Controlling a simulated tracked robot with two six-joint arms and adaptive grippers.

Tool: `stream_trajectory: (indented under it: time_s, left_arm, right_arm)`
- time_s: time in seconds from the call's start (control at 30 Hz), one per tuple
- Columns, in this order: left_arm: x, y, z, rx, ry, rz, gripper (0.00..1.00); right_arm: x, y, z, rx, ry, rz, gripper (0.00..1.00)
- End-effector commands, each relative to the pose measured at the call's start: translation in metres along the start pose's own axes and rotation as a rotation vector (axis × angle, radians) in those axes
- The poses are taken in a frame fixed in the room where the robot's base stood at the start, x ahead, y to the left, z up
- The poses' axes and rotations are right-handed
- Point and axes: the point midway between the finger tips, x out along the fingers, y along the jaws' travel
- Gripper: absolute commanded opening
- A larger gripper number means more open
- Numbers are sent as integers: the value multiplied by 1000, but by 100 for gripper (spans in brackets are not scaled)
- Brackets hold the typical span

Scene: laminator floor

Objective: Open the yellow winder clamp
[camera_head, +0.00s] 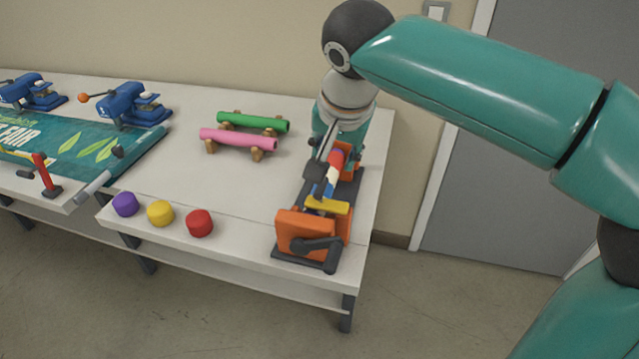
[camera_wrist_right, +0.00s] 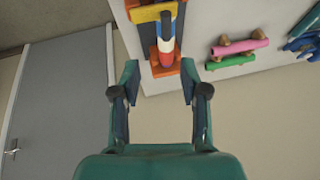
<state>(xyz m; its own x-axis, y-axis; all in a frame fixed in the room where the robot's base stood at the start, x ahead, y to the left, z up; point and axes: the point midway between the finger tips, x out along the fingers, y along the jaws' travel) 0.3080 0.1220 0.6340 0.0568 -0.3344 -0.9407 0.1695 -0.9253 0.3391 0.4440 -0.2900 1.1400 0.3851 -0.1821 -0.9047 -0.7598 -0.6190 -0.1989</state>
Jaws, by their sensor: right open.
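The yellow winder clamp (camera_head: 328,205) is a short bar lying across the orange winder (camera_head: 299,231), near its crank end at the table's front right. In the right wrist view the clamp (camera_wrist_right: 152,12) shows at the top edge. I cannot tell how it is latched. A red, white and blue roll (camera_wrist_right: 166,38) lies along the winder. My right gripper (camera_head: 326,163) is over the winder's far part, behind the clamp. In its wrist view the right gripper (camera_wrist_right: 159,78) is open, with nothing between its fingertips. My left gripper is not in view.
A black crank (camera_head: 318,248) sits on the winder's near face. Green (camera_head: 252,122) and pink (camera_head: 238,138) rolls rest on wooden cradles to the left. Purple, yellow and red (camera_head: 200,223) round pieces line the front edge. Blue clamps (camera_head: 130,105) and a banner are further left.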

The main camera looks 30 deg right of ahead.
Motion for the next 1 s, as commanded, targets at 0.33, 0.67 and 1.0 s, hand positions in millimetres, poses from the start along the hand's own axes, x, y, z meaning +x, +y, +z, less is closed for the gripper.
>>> stream_trajectory:
  time_s: [0.33,0.67,1.0]
  left_arm:
    - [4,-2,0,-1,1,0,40]
    - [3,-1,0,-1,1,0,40]
    - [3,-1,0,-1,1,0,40]
  right_arm:
    - [75,-9,5,-21,-9,-1,44]
    - [135,-12,6,-23,-9,-5,44]
    - [152,-12,5,-24,-7,-8,44]
